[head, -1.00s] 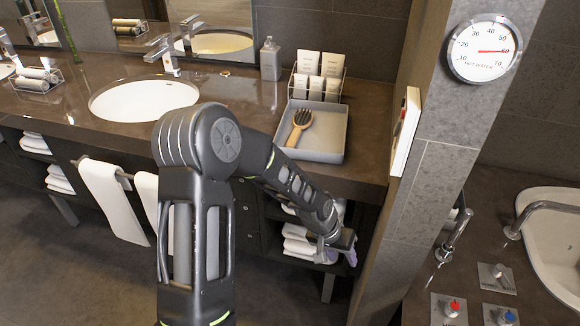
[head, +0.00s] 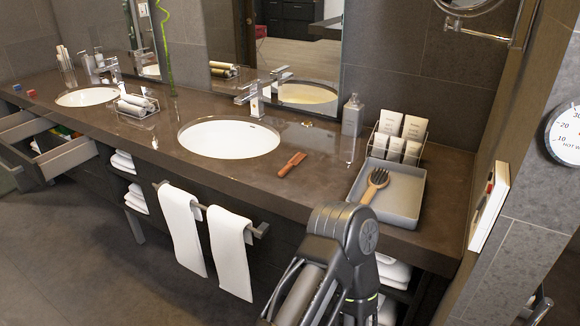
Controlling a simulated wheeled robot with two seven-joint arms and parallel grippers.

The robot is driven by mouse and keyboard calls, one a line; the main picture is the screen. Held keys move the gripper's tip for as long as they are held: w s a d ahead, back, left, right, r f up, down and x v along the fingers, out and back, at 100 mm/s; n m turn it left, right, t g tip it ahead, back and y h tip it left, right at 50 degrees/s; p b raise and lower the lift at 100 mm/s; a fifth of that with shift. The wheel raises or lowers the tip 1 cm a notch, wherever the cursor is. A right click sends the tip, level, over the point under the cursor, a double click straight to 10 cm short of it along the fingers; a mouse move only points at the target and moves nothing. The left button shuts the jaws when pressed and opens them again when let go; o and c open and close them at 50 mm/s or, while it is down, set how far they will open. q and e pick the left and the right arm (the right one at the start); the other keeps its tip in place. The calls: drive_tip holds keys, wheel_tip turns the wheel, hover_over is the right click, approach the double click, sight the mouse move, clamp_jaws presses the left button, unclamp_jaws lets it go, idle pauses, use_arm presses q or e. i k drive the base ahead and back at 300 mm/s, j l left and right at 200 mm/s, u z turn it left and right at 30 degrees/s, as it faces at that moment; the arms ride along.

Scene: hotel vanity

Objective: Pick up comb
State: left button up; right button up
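The comb (head: 292,163) is reddish-brown and lies flat on the dark counter, just right of the nearer sink. It is apart from the sink rim and from the grey tray. A wooden hairbrush (head: 375,185) with dark bristles leans in the grey tray (head: 405,205) to the right. My other gripper is not in view either.
The nearer sink (head: 228,138) is left of the comb. A soap dispenser (head: 352,116) and a rack of cartons (head: 397,138) stand at the back. White towels (head: 230,250) hang in front. An open drawer (head: 65,155) juts out at far left. Counter around the comb is clear.

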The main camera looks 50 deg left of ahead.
sight(297, 158)
drive_tip(key=k, duration=1.2)
drive_tip(key=u, duration=1.65)
drive_tip(key=i+l, duration=0.65)
drive_tip(key=i, duration=0.15)
drive_tip(key=i+l, duration=0.65)
drive_tip(key=i+j, duration=0.15)
drive_tip(key=j, duration=0.3)
drive_tip(key=i+j, duration=0.1)
drive_tip(key=j, duration=0.3)
drive_tip(key=i+j, duration=0.15)
drive_tip(key=j, duration=0.3)
drive_tip(key=i+j, duration=0.1)
drive_tip(key=j, duration=0.3)
drive_tip(key=i+j, duration=0.15)
drive_tip(key=j, duration=0.3)
drive_tip(key=i+j, duration=0.1)
drive_tip(key=j, duration=0.3)
drive_tip(key=j+z, duration=0.25)
drive_tip(key=i+l, duration=0.05)
